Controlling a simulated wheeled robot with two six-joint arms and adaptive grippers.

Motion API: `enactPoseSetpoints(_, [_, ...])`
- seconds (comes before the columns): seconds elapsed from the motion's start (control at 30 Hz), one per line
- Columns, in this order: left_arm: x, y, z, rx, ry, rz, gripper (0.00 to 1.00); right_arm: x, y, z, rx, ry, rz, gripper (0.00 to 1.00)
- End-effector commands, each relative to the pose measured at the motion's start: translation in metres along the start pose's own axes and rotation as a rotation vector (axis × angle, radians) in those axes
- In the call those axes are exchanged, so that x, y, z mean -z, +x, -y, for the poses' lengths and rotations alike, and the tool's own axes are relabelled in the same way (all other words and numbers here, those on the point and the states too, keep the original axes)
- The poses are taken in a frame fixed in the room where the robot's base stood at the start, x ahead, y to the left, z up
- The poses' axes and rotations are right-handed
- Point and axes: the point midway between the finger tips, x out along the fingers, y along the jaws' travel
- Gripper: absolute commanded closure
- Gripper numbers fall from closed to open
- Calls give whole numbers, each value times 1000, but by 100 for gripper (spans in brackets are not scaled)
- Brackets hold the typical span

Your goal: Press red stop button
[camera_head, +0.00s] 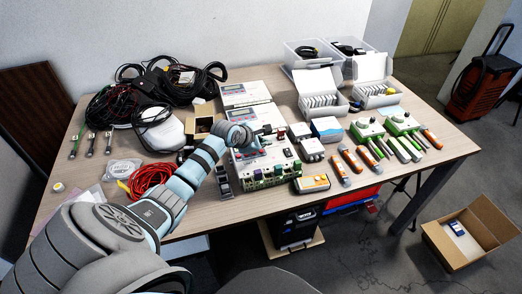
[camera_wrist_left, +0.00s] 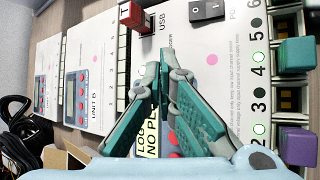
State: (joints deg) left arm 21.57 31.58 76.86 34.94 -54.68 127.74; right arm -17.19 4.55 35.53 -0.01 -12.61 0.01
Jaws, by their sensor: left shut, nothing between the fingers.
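My left gripper (camera_head: 268,131) is over the front logger box (camera_head: 281,160). In the left wrist view its green-padded fingers (camera_wrist_left: 174,68) have their tips together, with nothing between them, over the logger's white face (camera_wrist_left: 225,90). A red block (camera_wrist_left: 130,14) sits beside the USB label, apart from the tips. Small red buttons (camera_wrist_left: 80,105) show on the panel of Unit B (camera_wrist_left: 98,75). I cannot tell which red part is the stop button; the fingers hide part of the logger's face. My right gripper is not in view.
A black rocker switch (camera_wrist_left: 207,10) and green and purple connectors (camera_wrist_left: 297,54) edge the logger. A red cable coil (camera_head: 152,180) and black cables (camera_head: 115,105) lie left. Orange-handled tools (camera_head: 352,158) lie right. Some wood tabletop is bare at the right edge (camera_head: 440,125).

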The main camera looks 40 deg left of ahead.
Motion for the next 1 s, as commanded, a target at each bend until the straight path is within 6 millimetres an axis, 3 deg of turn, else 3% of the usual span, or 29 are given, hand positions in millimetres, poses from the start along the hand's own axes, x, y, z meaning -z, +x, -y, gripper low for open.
enactPoseSetpoints(1.0, [6, 8, 6, 0, 0, 0, 100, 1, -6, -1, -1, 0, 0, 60])
